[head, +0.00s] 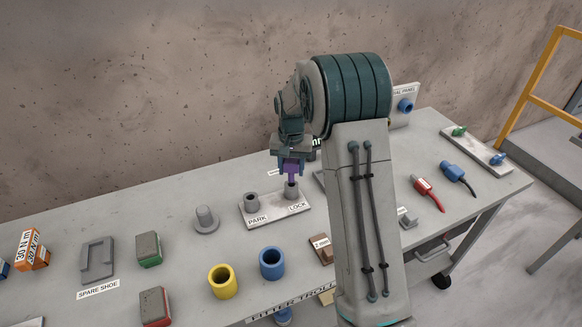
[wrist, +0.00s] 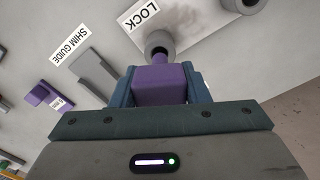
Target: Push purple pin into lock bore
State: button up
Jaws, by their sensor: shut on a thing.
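The purple pin (head: 291,171) is held upright in my gripper (head: 291,169), with its lower end at the top of the lock bore. In the wrist view the purple pin (wrist: 160,83) fills the space between the blue fingers of my gripper (wrist: 160,88), which is shut on it. The lock bore (head: 292,191) is a grey collar on the right of a pale block, beside the LOCK label (head: 298,206). It also shows in the wrist view as a round collar (wrist: 158,40). How deep the pin tip sits in it is hidden.
The park bore (head: 252,203) stands to the left on the same block, with a grey knobbed piece (head: 206,219) further left. Yellow (head: 222,281) and blue (head: 272,263) cylinders stand in front. A shim guide (wrist: 93,70) lies near the lock. My arm hides part of the table.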

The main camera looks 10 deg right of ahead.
aim_at(291, 177)
jog(key=shift+f+b, duration=1.5)
jog(key=shift+f, duration=0.6)
jog(key=o, duration=1.2)
jog(key=shift+r, duration=0.15)
notch_tip(291, 177, up, 14)
jog(key=shift+f+b, duration=0.15)
jog(key=shift+b, duration=0.5)
